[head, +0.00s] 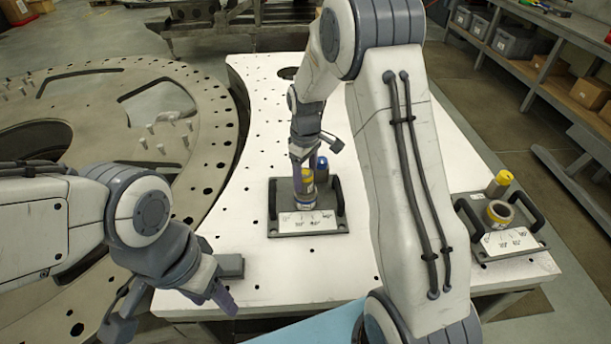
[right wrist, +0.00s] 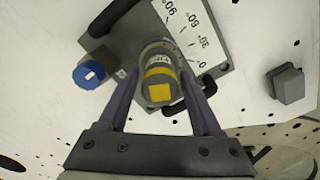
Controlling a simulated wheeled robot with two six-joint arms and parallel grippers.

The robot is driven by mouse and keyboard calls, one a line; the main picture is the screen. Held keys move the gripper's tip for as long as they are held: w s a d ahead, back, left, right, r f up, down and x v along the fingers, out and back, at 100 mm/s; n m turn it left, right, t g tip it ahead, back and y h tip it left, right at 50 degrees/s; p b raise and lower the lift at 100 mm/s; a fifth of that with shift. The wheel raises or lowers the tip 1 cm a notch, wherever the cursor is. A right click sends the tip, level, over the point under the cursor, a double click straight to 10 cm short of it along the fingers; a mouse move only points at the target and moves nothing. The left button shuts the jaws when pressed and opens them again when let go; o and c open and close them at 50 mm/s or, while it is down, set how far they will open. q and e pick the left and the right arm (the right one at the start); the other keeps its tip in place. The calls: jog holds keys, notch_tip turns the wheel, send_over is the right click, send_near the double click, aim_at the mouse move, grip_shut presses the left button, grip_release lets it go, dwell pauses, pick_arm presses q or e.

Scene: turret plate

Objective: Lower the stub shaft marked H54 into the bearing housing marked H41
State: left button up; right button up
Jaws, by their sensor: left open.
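A stub shaft with a yellow top (head: 307,181) stands in or on a round bearing housing (head: 302,203) on a dark plate with an angle scale. In the right wrist view the yellow top (right wrist: 160,88) sits between the fingers, with the housing (right wrist: 157,50) around or beneath it. I cannot read the markings or tell how deep the shaft sits. My right gripper (right wrist: 163,100) is open, one finger on each side of the shaft, with small gaps visible. My left gripper (head: 172,308) is open and empty, low at the left, away from the housing.
A blue-topped part (head: 322,168) stands beside the shaft. It also shows in the wrist view (right wrist: 89,75). A second plate (head: 518,240) at the right holds another housing (head: 498,213) and a yellow-topped part (head: 499,184). A grey block (head: 229,266) lies near my left gripper.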

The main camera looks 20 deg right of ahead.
jog(key=shift+o, duration=0.3)
jog(key=shift+r, duration=0.2)
notch_tip(320, 180, up, 10)
jog(key=shift+r+b, duration=0.1)
jog(key=shift+b, duration=1.05)
